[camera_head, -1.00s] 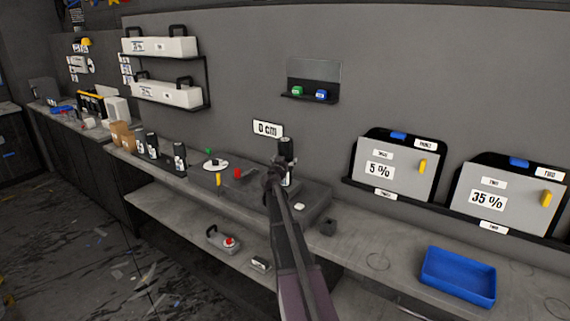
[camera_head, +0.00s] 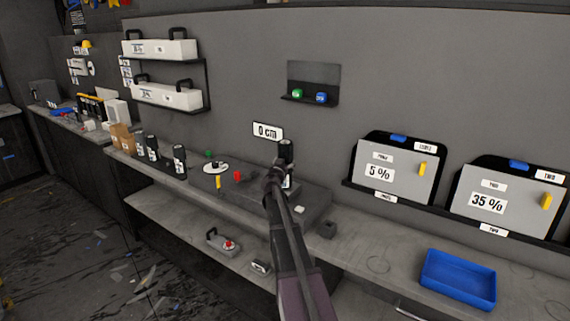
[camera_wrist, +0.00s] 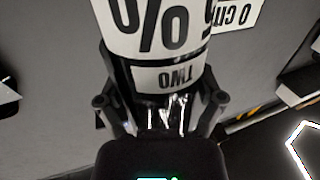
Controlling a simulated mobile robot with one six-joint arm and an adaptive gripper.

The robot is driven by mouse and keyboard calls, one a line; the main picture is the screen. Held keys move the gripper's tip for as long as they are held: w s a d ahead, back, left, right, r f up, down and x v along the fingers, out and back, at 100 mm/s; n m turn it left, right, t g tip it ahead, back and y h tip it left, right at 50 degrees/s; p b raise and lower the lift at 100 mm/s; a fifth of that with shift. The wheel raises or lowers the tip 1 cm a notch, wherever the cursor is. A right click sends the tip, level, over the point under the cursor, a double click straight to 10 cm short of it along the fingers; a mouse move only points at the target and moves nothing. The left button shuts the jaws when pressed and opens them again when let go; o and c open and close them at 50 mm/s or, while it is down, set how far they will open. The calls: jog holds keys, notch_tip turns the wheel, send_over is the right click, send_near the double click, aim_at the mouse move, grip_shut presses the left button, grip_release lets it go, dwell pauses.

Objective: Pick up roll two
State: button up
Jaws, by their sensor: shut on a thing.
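Roll two (camera_wrist: 177,78) is a dark roll with white labels reading "TWO" and a percent sign, upside down in the wrist view. In the head view, the black top of this roll (camera_head: 286,149) stands up above my gripper (camera_head: 274,176), over the back part of the workbench. My gripper is shut on the roll, with one finger on each side of it in the wrist view (camera_wrist: 158,112). The arm hides the roll's lower part in the head view, so I cannot tell there whether it touches the bench.
Several other dark rolls (camera_head: 179,158) stand upright on the bench to the left. A white disc (camera_head: 215,167), a red item (camera_head: 239,175) and a yellow item (camera_head: 218,182) lie nearby. A blue tray (camera_head: 458,296) is at right; panels marked 5% (camera_head: 403,185) and 35% (camera_head: 512,216) lean on the wall.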

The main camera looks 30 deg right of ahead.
jog(key=shift+r, duration=0.2)
notch_tip(320, 180, up, 18)
jog(key=p, duration=1.7)
jog(key=shift+f+p, duration=0.2)
jog(key=shift+p, duration=0.2)
